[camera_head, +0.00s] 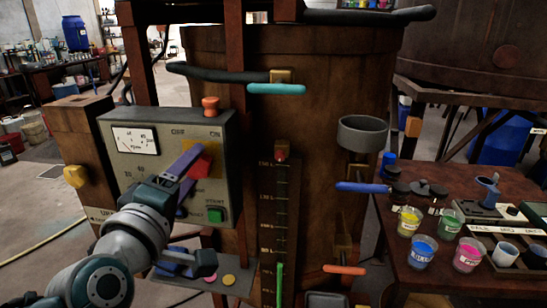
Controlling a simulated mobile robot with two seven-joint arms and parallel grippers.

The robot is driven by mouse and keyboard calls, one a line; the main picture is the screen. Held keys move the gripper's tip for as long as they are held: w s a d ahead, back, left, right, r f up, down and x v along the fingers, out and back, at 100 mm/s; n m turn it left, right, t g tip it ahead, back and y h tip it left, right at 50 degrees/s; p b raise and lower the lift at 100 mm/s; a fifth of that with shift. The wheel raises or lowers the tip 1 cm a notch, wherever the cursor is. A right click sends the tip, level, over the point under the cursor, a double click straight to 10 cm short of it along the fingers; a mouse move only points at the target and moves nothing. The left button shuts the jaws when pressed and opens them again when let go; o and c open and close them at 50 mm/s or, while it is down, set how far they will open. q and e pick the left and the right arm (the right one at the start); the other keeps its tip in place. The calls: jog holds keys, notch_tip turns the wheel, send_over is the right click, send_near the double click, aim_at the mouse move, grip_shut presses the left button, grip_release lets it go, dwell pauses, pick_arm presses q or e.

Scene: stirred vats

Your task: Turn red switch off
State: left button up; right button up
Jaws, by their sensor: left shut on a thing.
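The grey control box (224,135) stands left of the middle, with a dial gauge (135,141) and OFF and ON lettering along its top. The red switch (205,164) is on its front, below the lettering and partly hidden by my gripper. My left gripper (193,168), with purple fingers, reaches in from the lower left and is shut on the red switch. The finger covers part of it, so I cannot tell exactly which way it is turned. My right gripper is not in view.
A green button (215,214) is low on the box, and an orange-red knob (210,105) on top. The big brown vat (330,100) stands behind, with coloured valve handles sticking out. A table (415,285) at right holds several paint cups.

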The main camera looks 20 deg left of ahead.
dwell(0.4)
pick_arm(q)
jog(key=o, duration=1.4)
jog(key=v, duration=1)
jog(key=shift+a+b, duration=0.1)
jog(key=shift+b, duration=0.3)
